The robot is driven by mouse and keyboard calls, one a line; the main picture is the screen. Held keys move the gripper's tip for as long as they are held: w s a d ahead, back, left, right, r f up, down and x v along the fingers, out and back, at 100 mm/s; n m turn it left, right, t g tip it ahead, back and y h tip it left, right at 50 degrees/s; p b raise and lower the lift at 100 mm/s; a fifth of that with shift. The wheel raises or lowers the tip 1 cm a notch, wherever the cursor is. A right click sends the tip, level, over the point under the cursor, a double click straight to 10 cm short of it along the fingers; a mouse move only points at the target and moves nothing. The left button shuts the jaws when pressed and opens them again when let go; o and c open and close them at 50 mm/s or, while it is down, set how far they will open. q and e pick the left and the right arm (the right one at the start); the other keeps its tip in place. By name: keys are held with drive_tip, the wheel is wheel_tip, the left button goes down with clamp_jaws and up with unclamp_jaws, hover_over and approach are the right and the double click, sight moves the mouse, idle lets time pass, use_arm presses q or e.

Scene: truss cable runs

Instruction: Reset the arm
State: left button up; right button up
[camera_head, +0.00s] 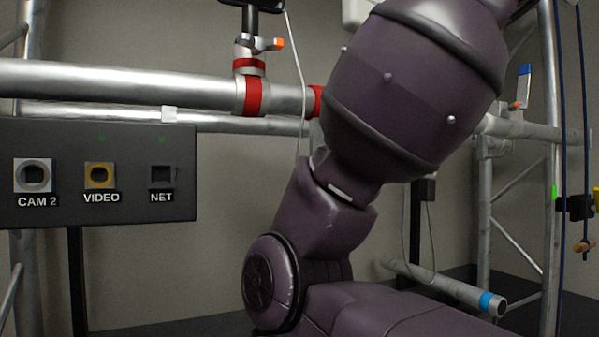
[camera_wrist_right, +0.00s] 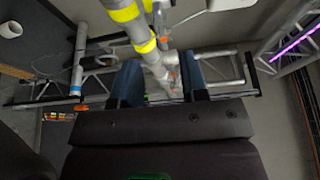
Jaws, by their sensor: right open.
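My own purple arm fills the middle and right of the head view, bent at a joint low in the picture and rising to the upper right in front of the truss. Its hand is outside that view. My right gripper (camera_wrist_right: 160,62) shows in the right wrist view. Its two blue fingers stand apart, with nothing held between them. Beyond the fingers, a grey tube with yellow bands (camera_wrist_right: 135,25) runs up through the gap, apparently farther off. My left gripper is in neither view.
A dark panel (camera_head: 100,215) labelled CAM 2, VIDEO and NET stands at left. A silver truss tube (camera_head: 120,83) with red bands (camera_head: 253,95) passes behind my arm. A white cable (camera_head: 301,80) hangs near it. A lower tube with a blue band (camera_head: 450,288) and dark hanging cables (camera_head: 562,110) are at right.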

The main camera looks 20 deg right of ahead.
drive_tip(key=w+d+f+n+g, duration=0.1)
drive_tip(key=w+f+n, duration=0.25)
drive_tip(key=f, duration=0.65)
drive_tip(key=w+d+f+n+g, duration=0.15)
drive_tip(key=w+f, duration=0.35)
drive_tip(key=f, duration=0.5)
drive_tip(key=w+f+n+g, duration=0.2)
drive_tip(key=w+f+n, duration=0.2)
drive_tip(key=f, duration=0.5)
wheel_tip(320, 180, down, 13)
drive_tip(key=n+g, duration=0.1)
drive_tip(key=n, duration=0.2)
drive_tip(key=s+f+n+g+y, duration=0.1)
drive_tip(key=s+f+n+g, duration=0.3)
drive_tip(key=f, duration=0.7)
drive_tip(key=s+f+n+y, duration=0.1)
drive_tip(key=s+f+n, duration=0.1)
drive_tip(key=s+f, duration=0.6)
drive_tip(key=s+a+f+n+g+y, duration=0.1)
drive_tip(key=s+a+f+n+g, duration=0.1)
drive_tip(key=s+f, duration=0.6)
drive_tip(key=s+a+f+n+g+y, duration=0.2)
drive_tip(key=s+f, duration=0.6)
drive_tip(key=s, duration=0.1)
drive_tip(key=w+f+t, duration=0.7)
drive_tip(key=f+t, duration=0.1)
drive_tip(key=f, duration=0.1)
drive_tip(key=shift+w+d+f+n, duration=0.15)
drive_tip(key=shift+w+f+n, duration=0.1)
drive_tip(key=shift+f+n, duration=0.15)
